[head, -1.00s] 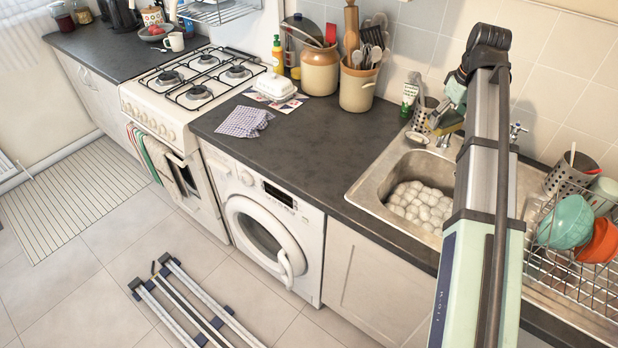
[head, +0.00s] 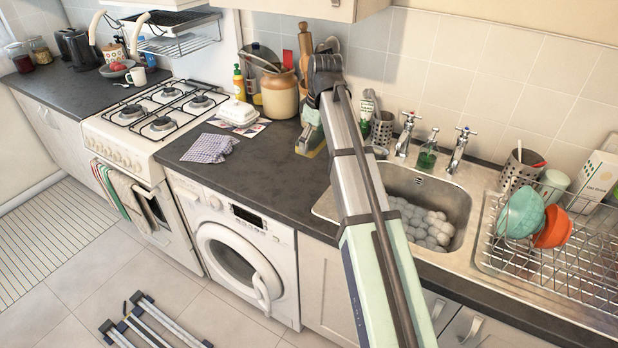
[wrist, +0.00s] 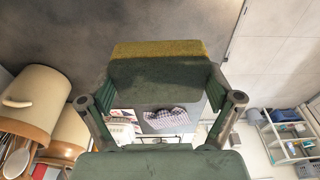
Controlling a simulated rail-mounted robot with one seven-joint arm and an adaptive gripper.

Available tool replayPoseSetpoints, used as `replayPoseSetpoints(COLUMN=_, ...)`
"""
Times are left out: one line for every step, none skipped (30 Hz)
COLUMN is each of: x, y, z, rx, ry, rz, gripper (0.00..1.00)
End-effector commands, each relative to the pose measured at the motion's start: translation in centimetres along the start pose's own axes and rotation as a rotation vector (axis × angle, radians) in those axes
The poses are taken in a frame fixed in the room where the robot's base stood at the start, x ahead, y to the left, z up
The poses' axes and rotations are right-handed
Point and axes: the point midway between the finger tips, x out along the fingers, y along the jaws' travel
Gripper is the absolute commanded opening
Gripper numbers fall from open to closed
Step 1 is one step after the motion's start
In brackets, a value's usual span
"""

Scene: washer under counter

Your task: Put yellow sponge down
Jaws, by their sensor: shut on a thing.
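The yellow sponge (wrist: 160,48) shows as a yellow strip at the end of my gripper (wrist: 160,72) in the wrist view. My gripper is shut on it. In the head view, my gripper (head: 308,136) is over the dark counter (head: 270,165), left of the sink and in front of the utensil crock. A small yellow edge of the sponge (head: 313,152) shows beneath it, low near the counter. I cannot tell whether the sponge touches the counter.
The sink (head: 465,205) holds pale round shapes. A jar (head: 280,97) stands behind my gripper, a checked cloth (head: 210,148) and a butter dish (head: 238,112) to its left. A dish rack (head: 560,245) is at right. The counter in front is clear.

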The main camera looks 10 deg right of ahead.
Motion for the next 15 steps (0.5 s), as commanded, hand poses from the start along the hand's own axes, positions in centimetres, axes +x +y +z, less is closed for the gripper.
replayPoseSetpoints(x=1.2, y=-0.2, z=0.4, rx=0.0, ry=-0.003, rz=-0.003, gripper=0.52)
replayPoseSetpoints(x=1.9, y=-0.2, z=0.5, rx=0.0, ry=-0.003, rz=-0.003, gripper=0.52)
replayPoseSetpoints(x=2.9, y=-0.2, z=0.6, rx=0.0, ry=-0.003, rz=-0.004, gripper=0.52)
replayPoseSetpoints(x=3.5, y=-0.2, z=0.7, rx=0.0, ry=-0.002, rz=-0.003, gripper=0.52)
replayPoseSetpoints(x=4.3, y=-0.2, z=0.8, rx=0.0, ry=-0.003, rz=-0.003, gripper=0.52)
replayPoseSetpoints(x=5.2, y=-0.2, z=1.0, rx=0.0, ry=-0.003, rz=-0.003, gripper=0.52)
replayPoseSetpoints(x=5.8, y=-0.2, z=1.1, rx=0.0, ry=-0.003, rz=-0.003, gripper=0.52)
replayPoseSetpoints(x=6.5, y=-0.2, z=1.1, rx=0.0, ry=-0.003, rz=-0.003, gripper=0.52)
replayPoseSetpoints(x=7.3, y=-0.1, z=1.2, rx=0.0, ry=-0.002, rz=-0.002, gripper=0.52)
replayPoseSetpoints(x=7.8, y=-0.2, z=1.3, rx=0.0, ry=-0.002, rz=-0.003, gripper=0.52)
replayPoseSetpoints(x=8.3, y=-0.2, z=1.4, rx=0.0, ry=-0.002, rz=-0.002, gripper=0.52)
replayPoseSetpoints(x=8.9, y=-0.1, z=1.4, rx=0.0, ry=-0.001, rz=-0.001, gripper=0.52)
replayPoseSetpoints(x=9.3, y=-0.1, z=1.5, rx=0.0, ry=-0.001, rz=-0.001, gripper=0.52)
replayPoseSetpoints(x=9.6, y=-0.1, z=1.5, rx=0.0, ry=-0.002, rz=-0.002, gripper=0.52)
replayPoseSetpoints(x=9.9, y=-0.1, z=1.6, rx=0.0, ry=-0.001, rz=-0.001, gripper=0.52)
